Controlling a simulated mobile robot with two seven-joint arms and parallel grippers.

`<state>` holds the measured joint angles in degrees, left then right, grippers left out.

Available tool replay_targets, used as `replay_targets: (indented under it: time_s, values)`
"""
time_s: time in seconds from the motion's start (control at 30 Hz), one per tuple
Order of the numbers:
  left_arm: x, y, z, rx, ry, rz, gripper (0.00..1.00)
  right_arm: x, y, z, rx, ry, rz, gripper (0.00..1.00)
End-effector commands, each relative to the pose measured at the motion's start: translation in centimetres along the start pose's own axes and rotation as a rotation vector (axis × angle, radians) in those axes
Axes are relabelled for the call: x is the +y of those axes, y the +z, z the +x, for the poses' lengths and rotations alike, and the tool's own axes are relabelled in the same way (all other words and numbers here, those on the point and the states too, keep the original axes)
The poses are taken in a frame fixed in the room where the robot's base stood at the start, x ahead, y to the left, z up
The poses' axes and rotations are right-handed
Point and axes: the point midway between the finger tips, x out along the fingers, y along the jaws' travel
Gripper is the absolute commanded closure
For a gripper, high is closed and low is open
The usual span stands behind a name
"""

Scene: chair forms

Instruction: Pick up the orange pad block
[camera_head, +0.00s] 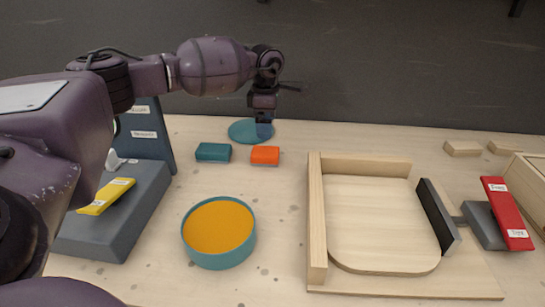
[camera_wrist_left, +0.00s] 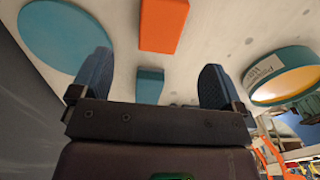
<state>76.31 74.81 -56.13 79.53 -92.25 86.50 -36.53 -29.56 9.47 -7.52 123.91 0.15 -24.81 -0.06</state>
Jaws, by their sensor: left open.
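The orange pad block (camera_head: 265,156) lies on the wooden table, just right of a teal block (camera_head: 213,152). My left gripper (camera_head: 263,128) hangs above and slightly behind the orange block, over the edge of a flat teal disc. In the left wrist view the gripper (camera_wrist_left: 152,85) is open, with its two dark blue fingers apart and nothing held. The orange block (camera_wrist_left: 163,25) shows beyond the fingertips, apart from them. The teal block (camera_wrist_left: 149,86) shows between the fingers. My right gripper is not in view.
The flat teal disc (camera_head: 241,130) lies at the table's back edge. A round teal dish with an orange top (camera_head: 219,230) stands in front. A wooden frame (camera_head: 317,220) is to the right, with a red lever (camera_head: 506,212) beyond. A grey stand with a yellow lever (camera_head: 106,196) is at left.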

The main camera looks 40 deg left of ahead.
Motion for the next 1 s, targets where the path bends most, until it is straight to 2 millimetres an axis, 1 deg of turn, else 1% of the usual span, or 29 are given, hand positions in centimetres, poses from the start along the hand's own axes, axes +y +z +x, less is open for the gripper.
replay_targets:
  time_s: [0.13, 0.3, 0.4, 0.57, 0.67, 0.83, 0.9, 1.0]
  values:
    - [0.0, -0.1, 1.5, 0.002, -0.001, 0.000, 0.06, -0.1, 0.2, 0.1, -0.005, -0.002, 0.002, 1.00]
    - [-0.1, -0.1, 4.2, 0.003, -0.003, 0.000, 0.06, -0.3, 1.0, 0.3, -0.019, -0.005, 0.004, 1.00]
    - [0.0, -0.1, 5.0, 0.001, -0.001, 0.000, 0.06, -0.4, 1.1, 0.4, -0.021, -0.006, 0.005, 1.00]
    - [-0.1, -0.1, 5.7, 0.001, 0.001, 0.000, 0.06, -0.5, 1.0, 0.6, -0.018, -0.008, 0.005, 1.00]
    - [-0.1, -0.2, 6.9, 0.002, -0.002, 0.000, 0.06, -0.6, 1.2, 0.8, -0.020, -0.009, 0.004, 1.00]
    - [-0.2, -0.4, 9.5, 0.004, -0.005, -0.001, 0.06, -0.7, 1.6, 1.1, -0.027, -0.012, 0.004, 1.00]
    - [-0.2, -0.4, 10.2, 0.002, -0.004, -0.001, 0.06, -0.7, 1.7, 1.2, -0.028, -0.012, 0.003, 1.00]
    - [-0.2, -0.4, 10.5, 0.000, -0.001, -0.001, 0.06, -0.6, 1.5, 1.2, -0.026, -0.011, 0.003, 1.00]
